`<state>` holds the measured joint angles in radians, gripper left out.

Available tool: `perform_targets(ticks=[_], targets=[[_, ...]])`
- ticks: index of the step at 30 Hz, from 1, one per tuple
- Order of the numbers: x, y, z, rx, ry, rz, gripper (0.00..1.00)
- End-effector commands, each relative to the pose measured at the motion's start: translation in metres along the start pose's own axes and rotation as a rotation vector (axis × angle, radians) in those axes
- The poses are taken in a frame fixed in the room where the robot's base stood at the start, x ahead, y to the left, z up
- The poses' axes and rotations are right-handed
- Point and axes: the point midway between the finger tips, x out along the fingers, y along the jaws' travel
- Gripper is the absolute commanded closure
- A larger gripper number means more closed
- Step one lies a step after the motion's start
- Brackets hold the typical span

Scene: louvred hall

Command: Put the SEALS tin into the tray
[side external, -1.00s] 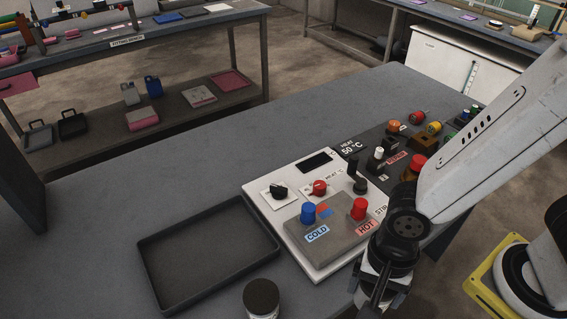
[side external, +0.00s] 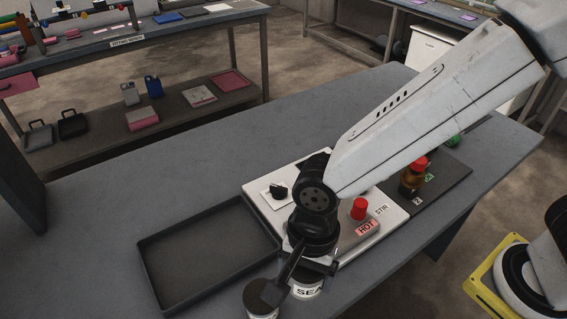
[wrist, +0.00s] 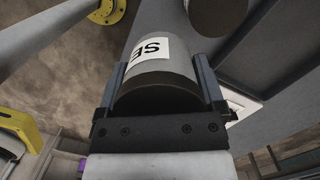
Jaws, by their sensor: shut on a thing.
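My gripper (side external: 308,274) is shut on the SEALS tin (side external: 307,290), at the front of the table; only "SEA" of its white label shows. The wrist view shows the tin (wrist: 153,75) between both fingers, its dark end towards the camera and "SE" on the label. Whether it touches the table is unclear. The tray (side external: 150,262) is dark, shallow and empty, left of my gripper.
The white control panel (side external: 262,205), with knobs and a red HOT cap (side external: 360,208), lies behind my gripper, partly hidden by my arm. The table left of and behind the tray is clear.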

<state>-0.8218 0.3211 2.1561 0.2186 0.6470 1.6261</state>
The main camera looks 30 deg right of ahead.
Motion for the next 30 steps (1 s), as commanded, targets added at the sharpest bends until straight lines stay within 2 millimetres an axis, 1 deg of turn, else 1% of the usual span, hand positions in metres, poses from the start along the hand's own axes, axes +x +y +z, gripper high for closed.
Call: perform_targets(ticks=[1, 6, 10, 15, 21, 30], targets=[[-0.003, -0.011, 0.003, 0.001, 0.000, -0.003, 0.83], [-0.011, -0.043, 0.010, 0.001, 0.002, -0.003, 0.83], [-0.018, -0.065, 0.015, 0.003, 0.005, -0.004, 0.83], [-0.024, -0.085, 0.018, 0.004, 0.010, -0.003, 0.83], [-0.028, -0.095, 0.020, 0.006, 0.013, -0.003, 0.83], [-0.027, -0.099, 0.021, 0.006, 0.014, -0.003, 0.83]])
